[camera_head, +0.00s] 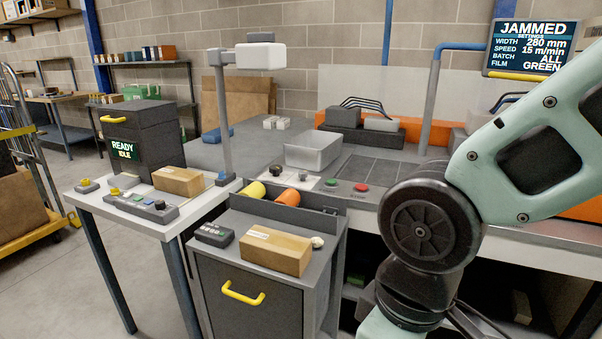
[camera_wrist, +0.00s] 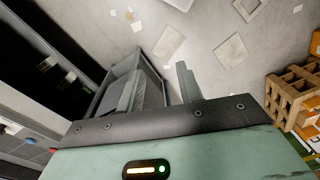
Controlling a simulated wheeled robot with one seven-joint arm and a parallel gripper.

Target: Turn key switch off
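A small control plate (camera_head: 290,181) lies on the grey bench in the head view. It carries a black knob (camera_head: 275,171) and a smaller knob-like part (camera_head: 303,175); I cannot tell which, if either, is the key switch, or how it is turned. A green button (camera_head: 331,182) and a red button (camera_head: 361,188) sit to their right. My gripper (camera_wrist: 160,84) shows in the wrist view with its fingers apart and nothing seen held between them. It points down at the floor, away from the plate. In the head view my arm is at the right and the gripper is hidden.
A display (camera_head: 533,47) reads JAMMED; a box-shaped unit (camera_head: 137,136) reads READY IDLE. A grey bin (camera_head: 313,152) stands behind the plate. A cabinet (camera_head: 250,290) in front bears a carton (camera_head: 275,251). A wooden pallet (camera_wrist: 294,92) lies right in the wrist view.

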